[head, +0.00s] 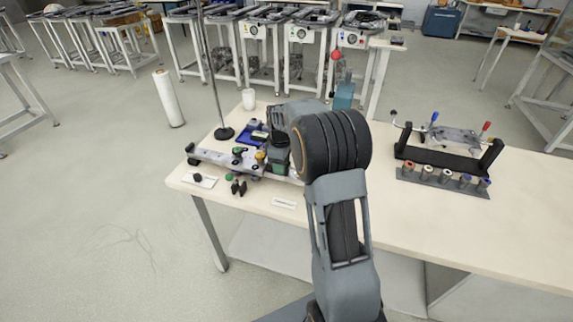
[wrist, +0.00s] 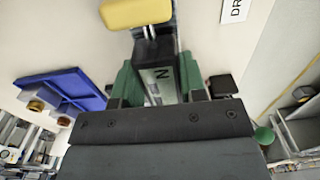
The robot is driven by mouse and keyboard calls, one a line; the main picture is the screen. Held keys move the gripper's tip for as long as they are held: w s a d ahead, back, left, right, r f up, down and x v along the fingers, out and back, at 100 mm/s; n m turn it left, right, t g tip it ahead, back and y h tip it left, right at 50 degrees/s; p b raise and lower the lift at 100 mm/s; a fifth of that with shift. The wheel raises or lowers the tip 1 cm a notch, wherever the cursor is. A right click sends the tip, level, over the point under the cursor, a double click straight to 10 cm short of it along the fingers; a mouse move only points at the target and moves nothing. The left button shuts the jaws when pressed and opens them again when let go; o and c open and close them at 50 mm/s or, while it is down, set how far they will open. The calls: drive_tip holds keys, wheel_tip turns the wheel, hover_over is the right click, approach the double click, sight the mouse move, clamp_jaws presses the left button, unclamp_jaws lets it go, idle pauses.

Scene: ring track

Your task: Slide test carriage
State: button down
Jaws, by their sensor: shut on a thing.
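The metal ring track (head: 212,156) lies along the left part of the white table, with small green and yellow fittings on it. My gripper (head: 279,158) reaches down over the track's right part, and my arm hides that end. In the wrist view, the green fingers of my gripper (wrist: 158,84) are shut on either side of a grey and black block marked with a letter, which looks like the carriage (wrist: 155,52). A yellow knob (wrist: 135,12) shows just beyond the block. In the head view, a yellow part (head: 260,156) sits just left of the fingers.
A blue tray (head: 250,131) lies behind the track and also shows in the wrist view (wrist: 68,90). A white cup (head: 248,99) and a dark stand base (head: 224,133) are near the back edge. A black rack (head: 445,158) stands on the right. The table's right front is clear.

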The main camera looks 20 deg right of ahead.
drive_tip(key=shift+a, duration=0.1)
drive_tip(key=c, duration=0.7)
unclamp_jaws()
drive_tip(key=shift+w, duration=0.1)
wheel_tip(320, 180, up, 14)
drive_tip(key=shift+f+p, duration=0.1)
drive_tip(key=shift+p, duration=0.5)
